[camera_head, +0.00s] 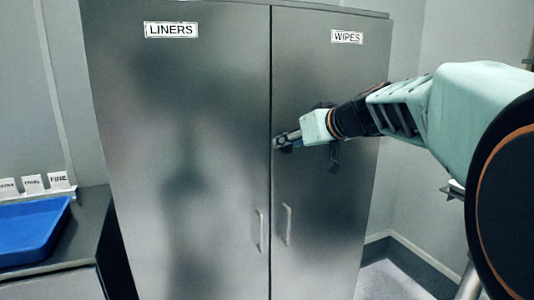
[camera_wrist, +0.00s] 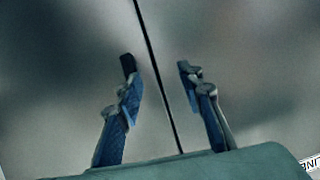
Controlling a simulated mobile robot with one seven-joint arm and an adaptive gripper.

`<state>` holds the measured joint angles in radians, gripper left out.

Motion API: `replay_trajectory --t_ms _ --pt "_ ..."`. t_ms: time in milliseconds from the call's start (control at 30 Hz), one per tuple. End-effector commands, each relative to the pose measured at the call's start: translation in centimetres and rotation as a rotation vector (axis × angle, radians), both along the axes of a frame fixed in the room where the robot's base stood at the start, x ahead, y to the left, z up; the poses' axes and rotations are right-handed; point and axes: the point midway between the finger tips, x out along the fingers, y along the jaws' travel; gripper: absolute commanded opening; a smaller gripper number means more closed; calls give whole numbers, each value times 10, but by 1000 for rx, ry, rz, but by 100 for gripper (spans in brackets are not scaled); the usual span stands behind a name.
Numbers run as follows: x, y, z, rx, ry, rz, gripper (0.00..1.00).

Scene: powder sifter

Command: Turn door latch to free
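A tall metal cabinet has a left door (camera_head: 185,150) labelled LINERS and a right door (camera_head: 335,80) labelled WIPES, both shut along a dark vertical seam. My gripper (camera_head: 284,141) is in front of the right door, beside the seam, well above the two handles. In the wrist view my gripper (camera_wrist: 156,68) is open, its two blue-padded fingers on either side of the seam with nothing visible between them. No latch can be made out in either view; one could be hidden behind my gripper in the head view.
A left handle (camera_head: 261,230) and a right handle (camera_head: 287,225) flank the seam low on the doors. A blue tray (camera_head: 32,228) lies on a counter at the left, with small labelled cards behind it. Some floor (camera_head: 395,281) shows clear at the right.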

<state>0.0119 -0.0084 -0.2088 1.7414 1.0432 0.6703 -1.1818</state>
Motion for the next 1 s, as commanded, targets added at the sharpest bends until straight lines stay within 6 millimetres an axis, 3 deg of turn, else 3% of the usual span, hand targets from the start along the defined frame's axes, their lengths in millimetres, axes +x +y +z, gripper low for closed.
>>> replay_trajectory --t_ms 33,100,267,467,800,1000 --pt "4 -17 -2 -8 -24 -30 35" --pt "7 -31 2 -21 -49 -54 35" --pt "12 -45 7 -34 -73 -79 35" --pt "31 -39 -1 -34 -71 -77 35" --pt "84 -21 -24 -34 -72 -77 35" --pt "101 -16 -30 -35 -73 -77 35"
